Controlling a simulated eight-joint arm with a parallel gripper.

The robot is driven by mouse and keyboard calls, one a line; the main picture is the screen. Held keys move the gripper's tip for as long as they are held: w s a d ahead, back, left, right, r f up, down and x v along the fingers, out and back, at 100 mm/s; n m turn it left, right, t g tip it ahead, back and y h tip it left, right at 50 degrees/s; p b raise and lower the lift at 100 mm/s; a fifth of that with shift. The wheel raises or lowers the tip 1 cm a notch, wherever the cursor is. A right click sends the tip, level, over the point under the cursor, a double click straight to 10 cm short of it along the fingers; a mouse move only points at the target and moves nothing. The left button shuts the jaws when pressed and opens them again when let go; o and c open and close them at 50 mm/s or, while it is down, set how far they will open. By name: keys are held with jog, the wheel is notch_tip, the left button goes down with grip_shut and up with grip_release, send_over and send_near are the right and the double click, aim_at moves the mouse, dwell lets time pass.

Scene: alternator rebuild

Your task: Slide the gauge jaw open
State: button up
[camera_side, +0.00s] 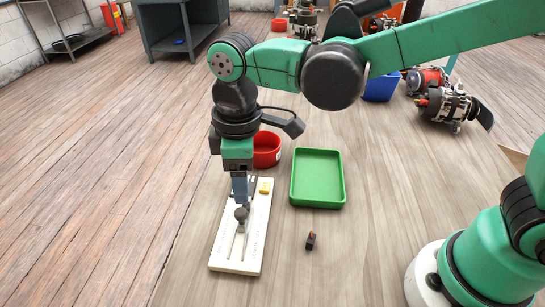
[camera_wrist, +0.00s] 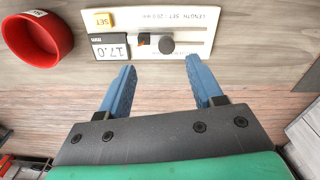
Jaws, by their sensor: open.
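The gauge is a white board (camera_side: 228,253) lying flat on the bench, with a slot along it. In the wrist view the gauge (camera_wrist: 195,33) reads "LENGTH SET: 20.0 mm", and its display (camera_wrist: 110,51) shows 17.0. A yellow SET button (camera_wrist: 99,20) sits near the display. In the side view my gripper (camera_side: 240,201) is over the gauge, close to the knob.
A red bowl (camera_side: 266,150) stands just behind the gauge, and a green tray (camera_side: 317,178) to its right. A small dark part (camera_side: 311,240) lies on the bench in front of the tray. A blue bin (camera_side: 381,88) and alternators (camera_side: 446,106) are farther back. The bench's left edge is near the gauge.

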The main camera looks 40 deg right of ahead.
aim_at(240, 211)
jog(key=shift+a+f+n, duration=0.3)
jog(key=shift+a+f, duration=0.2)
jog(key=shift+a, duration=0.05)
jog(key=shift+f, duration=2.6)
grip_shut()
